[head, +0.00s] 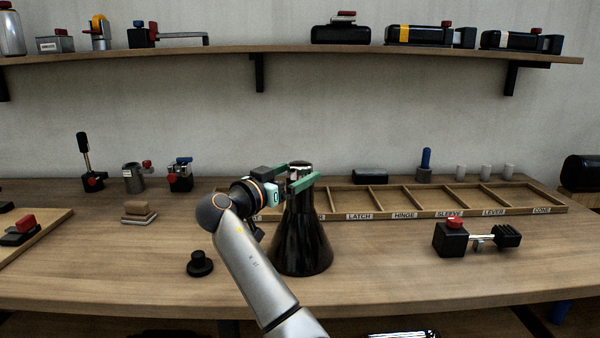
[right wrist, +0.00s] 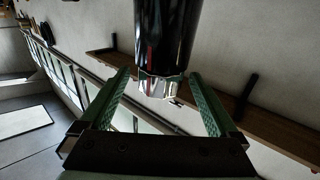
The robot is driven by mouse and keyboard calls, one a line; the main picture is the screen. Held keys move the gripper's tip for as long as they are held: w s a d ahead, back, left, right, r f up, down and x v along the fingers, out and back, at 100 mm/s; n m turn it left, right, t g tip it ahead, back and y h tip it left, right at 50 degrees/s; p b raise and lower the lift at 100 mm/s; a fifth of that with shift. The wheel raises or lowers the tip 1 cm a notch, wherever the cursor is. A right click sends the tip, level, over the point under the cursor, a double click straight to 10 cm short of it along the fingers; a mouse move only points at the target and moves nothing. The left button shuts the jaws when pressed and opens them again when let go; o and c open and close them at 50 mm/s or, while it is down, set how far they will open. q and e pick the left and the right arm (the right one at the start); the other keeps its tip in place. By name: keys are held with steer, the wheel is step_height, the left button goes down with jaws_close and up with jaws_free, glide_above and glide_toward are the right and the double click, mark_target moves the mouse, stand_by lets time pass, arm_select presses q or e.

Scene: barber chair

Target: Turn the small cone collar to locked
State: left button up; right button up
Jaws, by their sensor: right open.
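The black cone (head: 303,245) stands upright on the workbench in front of the divided tray. Its small collar (head: 300,165) is a shiny silver ring at the top. In the right wrist view the collar (right wrist: 158,86) is faceted and sits at the end of the glossy black neck (right wrist: 167,35). My right gripper (head: 302,171) is open, with its green fingers on either side of the collar. The right wrist view shows a gap between each finger and the collar. I cannot read any lock mark on the collar. My left gripper is not in view.
The divided wooden tray (head: 432,211), with labelled compartments, lies behind and right of the cone. A black knob (head: 200,264) stands left of my right arm. A black device with a red knob (head: 452,238) stands to the right. The bench front between cone and device is clear.

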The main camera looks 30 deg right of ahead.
steer(key=v, duration=1)
steer(key=shift+a, duration=0.2)
